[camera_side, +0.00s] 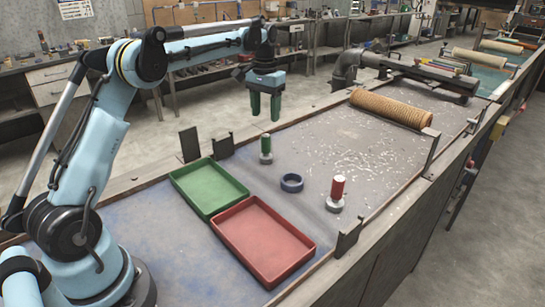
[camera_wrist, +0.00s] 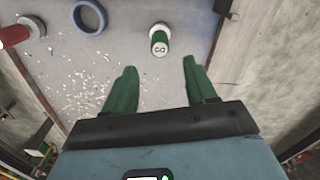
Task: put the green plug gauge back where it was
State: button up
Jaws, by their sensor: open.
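The green plug gauge (camera_side: 266,146) stands upright on the bench, on a grey base, just right of the green tray. In the wrist view the green plug gauge (camera_wrist: 159,42) shows its pale marked end, ahead of my fingers. My gripper (camera_side: 265,114) is above the bench, raised over the gauge in the side view, with its two green fingers pointing down. In the wrist view my gripper (camera_wrist: 160,68) is open with nothing between the fingers.
A green tray (camera_side: 183,174) and a red tray (camera_side: 222,236) lie left of the gauge. A dark blue ring (camera_side: 291,190) and an upright red plug gauge (camera_side: 338,187) stand to its right. A tan roll (camera_side: 391,107) lies farther back. Pale flecks cover the bench between.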

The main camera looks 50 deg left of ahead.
jog(key=shift+s+d+r, duration=0.1)
jog(key=shift+d+r, duration=0.15)
jog(key=shift+r, duration=0.3)
jog(key=s+d+r+m+t, duration=0.1)
jog(key=s+d+r+t, duration=0.15)
jog(key=s+d, duration=0.4)
jog(key=s+d+r+m+t, duration=0.1)
jog(key=s+d+t, duration=0.2)
jog(key=s+d, duration=0.4)
jog(key=s+d+f+m+t, duration=0.1)
jog(key=s+d+f, duration=0.1)
jog(key=s+f, duration=0.3)
jog(key=s, duration=0.2)
jog(key=shift+s+d+t, duration=0.3)
jog(key=shift+s+t, duration=0.05)
jog(key=shift+s, duration=0.05)
